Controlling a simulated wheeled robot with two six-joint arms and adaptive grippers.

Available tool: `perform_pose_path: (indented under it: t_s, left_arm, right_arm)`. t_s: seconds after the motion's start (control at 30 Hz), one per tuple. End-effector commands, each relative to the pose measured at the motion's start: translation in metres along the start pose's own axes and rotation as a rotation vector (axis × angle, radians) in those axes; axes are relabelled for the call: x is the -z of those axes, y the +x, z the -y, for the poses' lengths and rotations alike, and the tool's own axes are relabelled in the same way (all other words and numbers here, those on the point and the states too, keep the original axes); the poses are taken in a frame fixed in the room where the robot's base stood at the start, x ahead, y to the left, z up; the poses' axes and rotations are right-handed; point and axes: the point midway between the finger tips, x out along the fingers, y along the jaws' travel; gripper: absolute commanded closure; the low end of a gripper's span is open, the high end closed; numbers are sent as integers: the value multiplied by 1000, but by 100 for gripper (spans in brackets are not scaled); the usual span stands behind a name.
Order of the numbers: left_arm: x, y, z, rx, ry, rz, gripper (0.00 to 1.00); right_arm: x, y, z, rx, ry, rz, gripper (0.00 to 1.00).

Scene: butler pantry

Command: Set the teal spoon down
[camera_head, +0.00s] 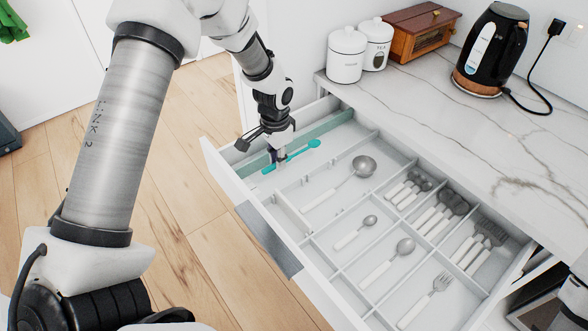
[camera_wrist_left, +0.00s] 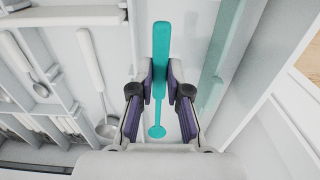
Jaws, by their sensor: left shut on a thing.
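The teal spoon (camera_head: 303,149) is at the far left end of the open drawer (camera_head: 222,172), over or in the long, otherwise empty compartment. My left gripper (camera_head: 277,157) reaches down into the drawer from above and is shut on the spoon's handle. In the left wrist view the teal spoon (camera_wrist_left: 160,60) lies lengthwise between the two purple finger pads of the gripper (camera_wrist_left: 160,95), its small round end toward me. Whether the spoon touches the drawer floor, I cannot tell. My right gripper is not in view.
A ladle (camera_head: 363,167) lies in the neighbouring compartment. Further compartments hold spoons (camera_head: 404,246) and forks (camera_head: 440,283). The marble counter (camera_head: 450,105) behind carries white canisters (camera_head: 347,55), a wooden box (camera_head: 420,32) and a black kettle (camera_head: 492,50).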

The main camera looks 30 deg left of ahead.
Motion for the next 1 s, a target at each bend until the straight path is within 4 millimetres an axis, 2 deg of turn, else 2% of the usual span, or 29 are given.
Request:
perform_pose_path:
  t_s: [0.1, 0.4, 0.73, 0.77, 0.8, 1.0]
  left_arm:
    - [-1, 25, -1, -1, 0, 3, 100]
    - [0, 70, -1, -1, -2, 2, 100]
    - [0, 76, -1, 0, -3, -1, 100]
    - [0, 76, -1, 0, -3, -1, 81]
    - [0, 75, -1, 0, -3, -1, 74]
    - [0, 75, -1, 0, -3, -1, 74]
  right_arm:
    - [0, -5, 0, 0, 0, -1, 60]
    - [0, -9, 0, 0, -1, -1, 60]
    - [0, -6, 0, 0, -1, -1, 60]
    - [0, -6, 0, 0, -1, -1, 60]
    - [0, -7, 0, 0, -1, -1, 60]
    - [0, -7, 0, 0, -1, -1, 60]
